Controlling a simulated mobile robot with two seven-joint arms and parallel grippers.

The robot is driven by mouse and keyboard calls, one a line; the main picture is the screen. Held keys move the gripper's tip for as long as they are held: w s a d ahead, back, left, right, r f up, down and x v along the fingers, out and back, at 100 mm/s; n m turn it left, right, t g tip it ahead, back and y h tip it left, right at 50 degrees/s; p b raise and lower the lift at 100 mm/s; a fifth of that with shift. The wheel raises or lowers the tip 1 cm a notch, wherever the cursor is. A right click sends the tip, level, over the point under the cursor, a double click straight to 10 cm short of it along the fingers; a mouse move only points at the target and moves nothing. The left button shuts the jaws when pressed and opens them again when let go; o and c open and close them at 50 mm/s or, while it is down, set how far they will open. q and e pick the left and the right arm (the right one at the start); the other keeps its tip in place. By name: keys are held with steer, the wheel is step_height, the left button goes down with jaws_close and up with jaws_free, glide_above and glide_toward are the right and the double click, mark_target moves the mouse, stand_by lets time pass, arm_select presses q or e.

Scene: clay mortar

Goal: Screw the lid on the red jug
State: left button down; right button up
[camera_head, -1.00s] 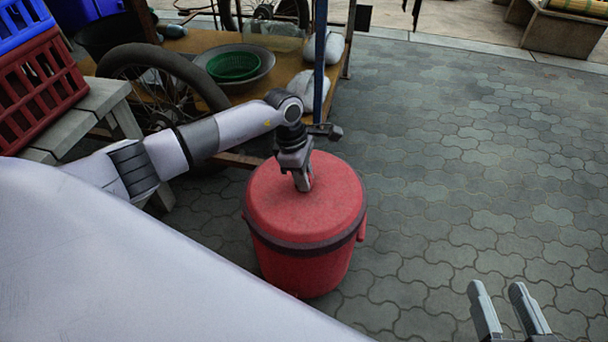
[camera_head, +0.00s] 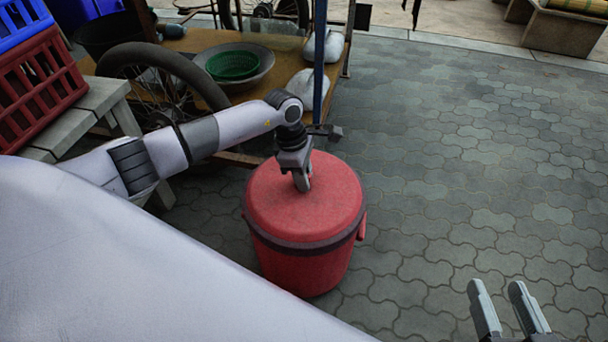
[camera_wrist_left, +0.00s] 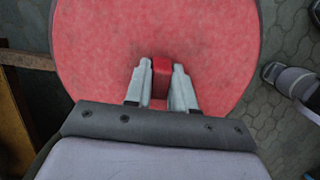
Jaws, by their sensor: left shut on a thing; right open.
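The red jug (camera_head: 300,267) stands upright on the paving, with a dark band around its upper part. Its round red lid (camera_head: 330,202) sits on top and looks level. In the left wrist view the lid (camera_wrist_left: 100,50) fills most of the picture, with a small red handle (camera_wrist_left: 161,72) at its middle. My left gripper (camera_head: 303,186) reaches down onto the lid; in the left wrist view its two fingers (camera_wrist_left: 161,84) are shut on the handle from both sides. My right gripper (camera_head: 500,290) is open and empty at the lower right, apart from the jug.
A blue post (camera_head: 320,70) rises just behind the jug. Red crates (camera_head: 38,85) sit at the left. The paving (camera_head: 480,160) to the right is clear.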

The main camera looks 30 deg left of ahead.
arm_select(q)
steer(key=shift+a+m+g, duration=0.15)
steer(key=shift+m+g, duration=0.35)
steer(key=shift+m, duration=1.8)
steer(key=shift+f+m+g, duration=0.1)
steer(key=shift+m+g, duration=0.3)
steer(key=shift+m, duration=2)
steer(key=shift+f+m+g+y, duration=0.1)
steer(key=shift+m+g+y, duration=0.35)
steer(key=shift+m, duration=1.85)
steer(key=shift+m+y, duration=0.55)
steer(key=shift+m, duration=1.95)
steer(key=c, duration=0.8)
jaws_free()
steer(key=shift+c, duration=0.2)
